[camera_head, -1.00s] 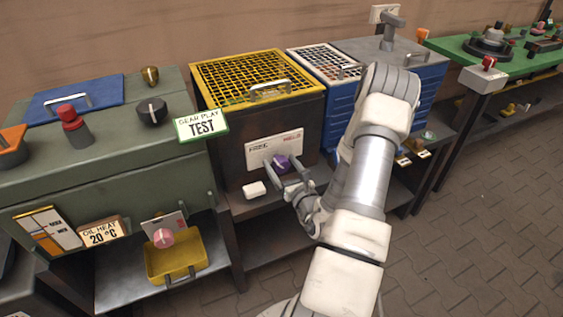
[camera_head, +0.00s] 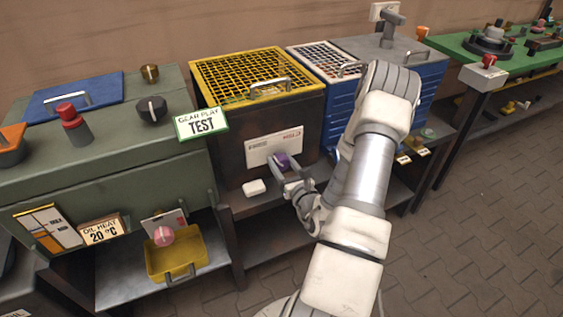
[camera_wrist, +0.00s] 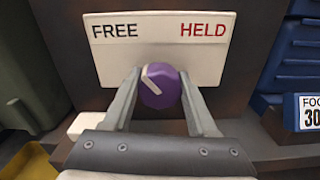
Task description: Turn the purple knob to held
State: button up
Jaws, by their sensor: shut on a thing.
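The purple knob (camera_wrist: 161,88) sits on the front of a dark cabinet, below a white label plate (camera_wrist: 160,40) reading FREE on the left and HELD in red on the right. The knob's white pointer line tilts up and left, toward FREE. My gripper (camera_wrist: 160,92) is shut on the knob, one finger on each side. In the head view the knob (camera_head: 282,160) shows between the fingers of my gripper (camera_head: 283,164), partly hidden by them.
A white block (camera_head: 254,188) lies on the ledge just left below the knob. A yellow grate (camera_head: 250,78) tops the cabinet. A blue drawer unit (camera_head: 415,100) stands to the right. A pink knob (camera_head: 163,236) and a yellow bin (camera_head: 190,250) are at lower left.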

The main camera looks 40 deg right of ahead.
jog(key=shift+r, duration=0.1)
jog(key=m+p, duration=0.3)
jog(key=m, duration=0.1)
jog(key=shift+d+r+p, duration=0.1)
jog(key=shift+p, duration=0.2)
jog(key=m+p, duration=0.3)
jog(key=m, duration=0.1)
jog(key=shift+p, duration=0.35)
jog(key=m+p, duration=0.2)
jog(key=m, duration=0.2)
jog(key=shift+m+p, duration=0.4)
jog(key=shift+f+m+p, duration=0.15)
jog(key=shift+m+p, duration=0.2)
jog(key=shift+m, duration=0.4)
jog(key=shift+f+m+p, duration=0.15)
jog(key=shift+m+p, duration=0.2)
jog(key=shift+m, duration=0.4)
jog(key=o, duration=1.4)
jog(key=shift+c, duration=0.2)
jog(key=shift+s, duration=0.15)
